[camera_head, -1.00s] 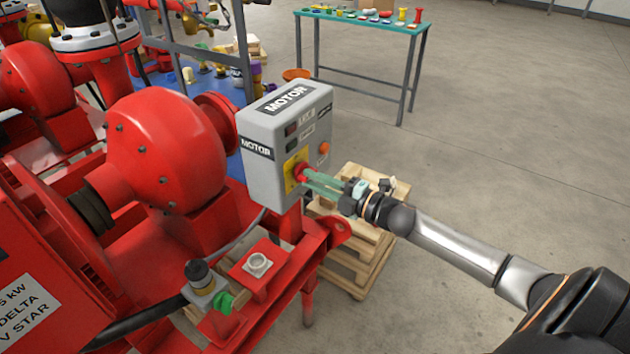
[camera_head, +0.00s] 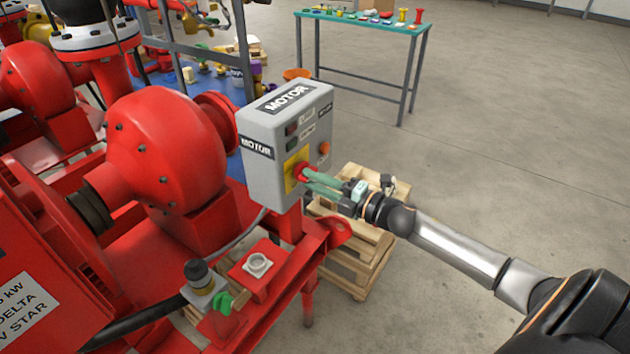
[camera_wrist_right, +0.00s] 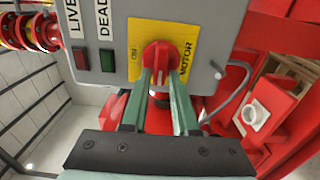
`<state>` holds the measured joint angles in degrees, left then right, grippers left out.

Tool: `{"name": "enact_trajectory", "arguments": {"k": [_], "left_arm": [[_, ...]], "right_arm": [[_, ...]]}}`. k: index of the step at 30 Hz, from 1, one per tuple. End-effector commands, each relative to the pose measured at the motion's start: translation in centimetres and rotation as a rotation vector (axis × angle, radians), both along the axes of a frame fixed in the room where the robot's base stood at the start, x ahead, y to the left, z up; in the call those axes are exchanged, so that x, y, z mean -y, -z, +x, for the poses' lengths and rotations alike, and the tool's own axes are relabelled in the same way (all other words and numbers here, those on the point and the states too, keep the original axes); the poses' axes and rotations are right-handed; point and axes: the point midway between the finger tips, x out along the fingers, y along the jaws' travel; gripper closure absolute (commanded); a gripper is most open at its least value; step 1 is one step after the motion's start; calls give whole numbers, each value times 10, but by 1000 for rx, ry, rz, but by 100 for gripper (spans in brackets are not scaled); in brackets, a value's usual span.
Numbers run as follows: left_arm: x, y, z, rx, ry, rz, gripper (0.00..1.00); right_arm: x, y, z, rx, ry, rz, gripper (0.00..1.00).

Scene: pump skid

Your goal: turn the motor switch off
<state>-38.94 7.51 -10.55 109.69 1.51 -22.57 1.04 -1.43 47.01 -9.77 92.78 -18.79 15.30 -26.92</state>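The grey motor box (camera_head: 262,180) stands beside the red pump, with MOTOR labels on its top and side. On its front is a yellow plate (camera_head: 290,181) with the red motor switch (camera_head: 301,169). In the right wrist view the switch (camera_wrist_right: 160,53) has a round red knob on the yellow plate (camera_wrist_right: 140,33). My right gripper (camera_head: 307,179) is at the switch. In the wrist view its green fingers (camera_wrist_right: 163,84) lie on either side of the red handle and appear closed on it. The fingertips partly hide the handle. My left gripper is not in view.
A red LIVE lamp (camera_wrist_right: 80,58) and a green DEAD lamp (camera_wrist_right: 107,60) are on the box. An orange button (camera_head: 324,148) is near its right edge. A wooden pallet stack (camera_head: 360,255) stands below my right wrist. Open floor (camera_head: 500,150) lies to the right.

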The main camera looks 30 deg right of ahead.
Motion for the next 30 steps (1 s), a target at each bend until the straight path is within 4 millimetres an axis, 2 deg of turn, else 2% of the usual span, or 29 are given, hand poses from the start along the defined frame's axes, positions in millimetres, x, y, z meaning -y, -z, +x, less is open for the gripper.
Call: {"name": "enact_trajectory", "arguments": {"k": [1,5,16,20,30], "left_arm": [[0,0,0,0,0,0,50],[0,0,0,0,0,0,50],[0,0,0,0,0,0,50],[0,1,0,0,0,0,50],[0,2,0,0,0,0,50]], "right_arm": [[0,0,0,0,0,1,66],[0,0,0,-1,1,2,51],[2,1,-4,-2,2,3,50],[7,2,-16,-4,2,3,50],[25,2,-61,-5,2,4,50]]}}
